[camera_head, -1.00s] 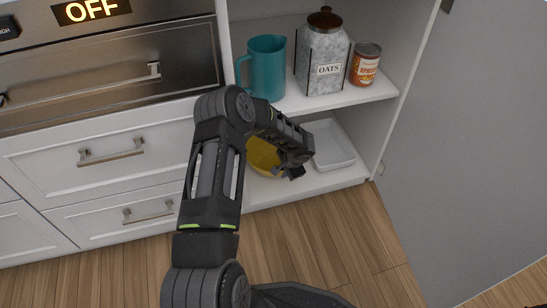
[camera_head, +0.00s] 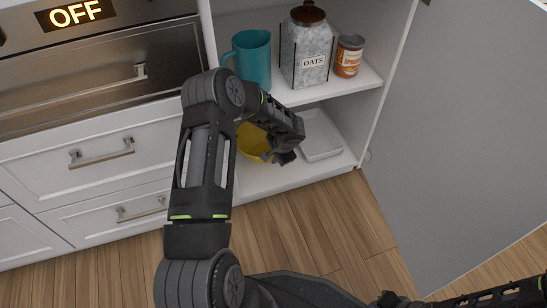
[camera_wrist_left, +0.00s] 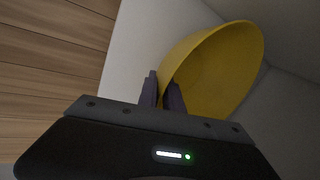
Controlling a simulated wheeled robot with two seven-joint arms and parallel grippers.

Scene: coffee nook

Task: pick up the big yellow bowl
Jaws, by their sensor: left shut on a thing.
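The big yellow bowl (camera_head: 250,143) is in the lower compartment of the open cabinet, partly hidden behind my left arm. My left gripper (camera_head: 283,156) reaches in at the bowl's right side. In the left wrist view, the bowl (camera_wrist_left: 222,70) appears tilted and fills the upper right. The left gripper's fingers (camera_wrist_left: 163,90) are shut on its near rim, one on each side of the wall. Whether the bowl's base touches the shelf is hidden. Part of my right arm with its gripper (camera_head: 388,299) shows at the bottom right edge, too dark and cut off to read.
A white rectangular dish (camera_head: 322,140) stands just right of the bowl. On the shelf above are a teal pitcher (camera_head: 252,60), an oats jar (camera_head: 305,50) and an orange-labelled can (camera_head: 348,57). The open cabinet door (camera_head: 460,120) borders the right. The wooden floor in front is clear.

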